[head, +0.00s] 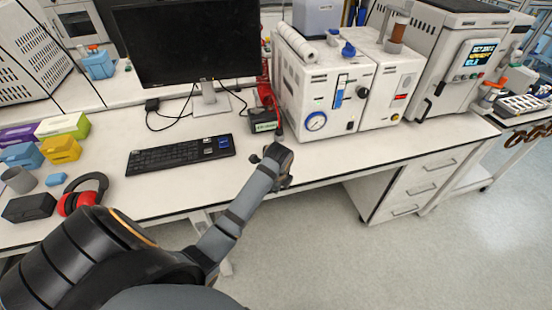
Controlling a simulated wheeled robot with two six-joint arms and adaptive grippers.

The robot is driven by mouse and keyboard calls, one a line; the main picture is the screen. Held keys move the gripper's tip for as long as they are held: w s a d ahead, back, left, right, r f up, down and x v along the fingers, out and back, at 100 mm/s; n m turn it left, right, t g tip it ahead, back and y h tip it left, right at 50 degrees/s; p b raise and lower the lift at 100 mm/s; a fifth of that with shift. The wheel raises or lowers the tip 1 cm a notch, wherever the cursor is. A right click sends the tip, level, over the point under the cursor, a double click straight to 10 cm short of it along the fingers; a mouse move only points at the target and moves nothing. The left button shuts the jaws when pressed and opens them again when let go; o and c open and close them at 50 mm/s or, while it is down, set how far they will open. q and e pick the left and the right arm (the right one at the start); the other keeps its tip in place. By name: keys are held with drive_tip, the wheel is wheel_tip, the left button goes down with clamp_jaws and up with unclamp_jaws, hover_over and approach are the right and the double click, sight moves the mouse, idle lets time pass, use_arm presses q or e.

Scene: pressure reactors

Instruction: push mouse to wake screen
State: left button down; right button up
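The monitor (188,42) stands at the back of the bench, and its screen is black. A black keyboard (180,154) lies on the bench in front of it. I cannot make out a mouse clearly; a small dark shape (255,158) shows just left of my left gripper, too small to identify, and the gripper may hide part of it. My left gripper (279,166) is over the bench's front edge, right of the keyboard. Its fingers are too small and dark to show whether they are open. My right gripper is not in view.
A white reactor unit (325,80) with a gauge stands right of the monitor, near my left gripper. A dark box with a green label (264,122) sits behind the gripper. Red-black ear muffs (83,193) and several small boxes are at left. Bench between keyboard and front edge is clear.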

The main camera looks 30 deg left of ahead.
use_arm(q)
drive_tip(key=w+a+r+m, duration=0.2)
drive_tip(key=w+r+m, duration=0.5)
drive_tip(key=r+m, duration=0.15)
drive_tip(key=shift+g, duration=0.3)
drive_tip(key=x, duration=0.3)
drive_tip(key=p+x, duration=0.1)
drive_tip(key=x, duration=0.5)
drive_tip(key=shift+s+a+p, duration=0.1)
drive_tip(key=shift+a+p, duration=0.25)
drive_tip(key=shift+w+a+f+p, duration=0.2)
drive_tip(key=shift+w+a+p, duration=0.1)
drive_tip(key=shift+w+a, duration=0.9)
drive_tip(key=shift+w+a+f, duration=0.1)
drive_tip(key=shift+w+a, duration=0.05)
drive_tip(key=shift+a, duration=0.25)
